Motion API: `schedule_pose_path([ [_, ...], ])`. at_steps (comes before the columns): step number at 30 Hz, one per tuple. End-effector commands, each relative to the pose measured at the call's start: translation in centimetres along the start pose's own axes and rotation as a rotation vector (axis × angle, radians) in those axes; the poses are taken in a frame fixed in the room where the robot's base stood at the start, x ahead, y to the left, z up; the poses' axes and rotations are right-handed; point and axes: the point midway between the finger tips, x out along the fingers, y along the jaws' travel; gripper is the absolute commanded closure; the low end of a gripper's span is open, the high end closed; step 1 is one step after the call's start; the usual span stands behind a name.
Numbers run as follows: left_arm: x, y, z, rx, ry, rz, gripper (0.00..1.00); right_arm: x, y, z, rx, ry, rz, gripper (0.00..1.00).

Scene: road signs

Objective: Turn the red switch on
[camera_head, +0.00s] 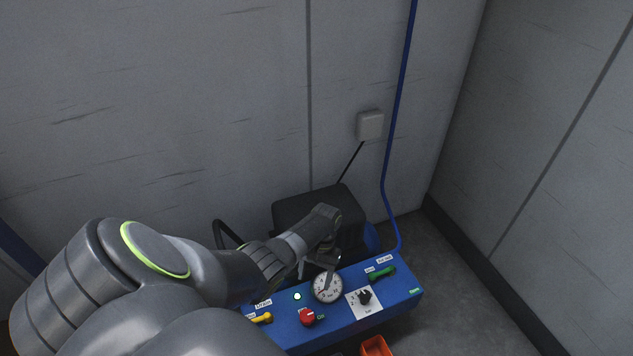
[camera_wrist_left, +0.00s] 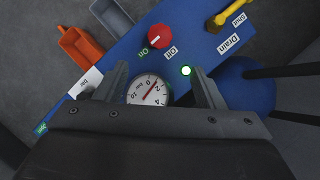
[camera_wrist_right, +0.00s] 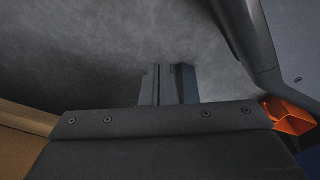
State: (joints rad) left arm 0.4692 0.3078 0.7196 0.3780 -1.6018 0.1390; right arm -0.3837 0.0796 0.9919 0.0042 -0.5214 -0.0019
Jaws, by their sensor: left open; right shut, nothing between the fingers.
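The red switch (camera_head: 307,317) is a round knob on top of the blue panel (camera_head: 283,333). In the left wrist view the red switch (camera_wrist_left: 158,36) has "On" and "Off" labels beside it; I cannot tell surely which one its white mark faces. My left gripper (camera_head: 321,262) is open above the panel, over the round gauge (camera_head: 328,287). In the left wrist view its fingers (camera_wrist_left: 159,80) frame the gauge (camera_wrist_left: 148,91), with the switch beyond the fingertips and untouched. My right gripper (camera_wrist_right: 169,84) is shut and empty over grey floor.
A lit green lamp (camera_wrist_left: 186,71) sits near the switch. A yellow handle (camera_head: 262,318), a black knob (camera_head: 365,297) and a green handle (camera_head: 382,273) are on the panel. A black box (camera_head: 300,206) and the wall stand behind.

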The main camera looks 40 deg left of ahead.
Motion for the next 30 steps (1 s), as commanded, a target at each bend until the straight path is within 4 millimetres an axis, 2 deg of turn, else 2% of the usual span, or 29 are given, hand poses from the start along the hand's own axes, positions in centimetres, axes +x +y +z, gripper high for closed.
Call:
schedule_pose_path([
  [3, -1.9, 0.0, 0.0, 0.000, 0.003, 0.000, 0.37, 0.0, 0.2, 0.6, -0.006, 0.000, 0.004, 1.00],
  [9, -3.1, 0.0, 0.0, 0.000, 0.001, 0.000, 0.37, 0.2, 0.4, 1.2, -0.010, 0.002, 0.006, 1.00],
  [30, -3.2, 0.0, 0.0, 0.000, 0.000, 0.000, 0.37, 0.2, 0.4, 1.2, -0.010, 0.003, 0.006, 1.00],
])
